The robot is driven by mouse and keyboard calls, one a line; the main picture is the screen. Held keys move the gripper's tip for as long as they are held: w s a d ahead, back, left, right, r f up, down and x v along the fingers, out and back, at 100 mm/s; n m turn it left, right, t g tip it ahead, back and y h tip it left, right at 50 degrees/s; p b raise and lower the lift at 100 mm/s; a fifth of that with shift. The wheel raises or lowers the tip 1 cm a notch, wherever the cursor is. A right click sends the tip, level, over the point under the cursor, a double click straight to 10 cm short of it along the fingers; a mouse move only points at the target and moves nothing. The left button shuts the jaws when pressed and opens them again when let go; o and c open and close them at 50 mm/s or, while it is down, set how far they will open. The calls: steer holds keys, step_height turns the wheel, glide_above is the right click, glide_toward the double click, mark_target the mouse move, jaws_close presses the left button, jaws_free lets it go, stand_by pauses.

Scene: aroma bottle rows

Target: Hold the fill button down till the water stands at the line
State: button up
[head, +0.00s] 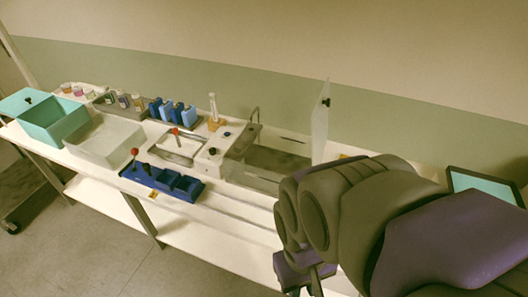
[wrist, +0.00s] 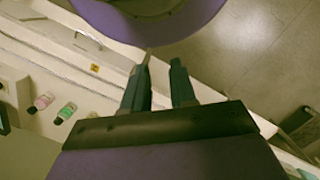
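A clear-sided basin (head: 268,178) is set into the white bench, with a small metal spout (head: 254,116) at its back left. An upright pale panel with a dark knob (head: 320,122) stands at its right. A white unit (head: 201,143) left of the basin carries a dark button or knob (head: 213,151) and a small blue one (head: 227,134); I cannot tell which is the fill button. No water level or line can be made out. My gripper (wrist: 158,68) has its two fingers apart with nothing between them. In the head view its fingers are low near the bench front, partly hidden by my arm.
A blue divided tray (head: 175,183), red-knobbed levers, blue holders (head: 172,112), a white bin (head: 103,141) and a teal box (head: 52,122) fill the bench's left. A screen (head: 486,186) stands right. Pink (wrist: 43,101) and green (wrist: 66,112) bottles show in the wrist view.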

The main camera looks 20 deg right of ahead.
jaws_close()
stand_by(1.2)
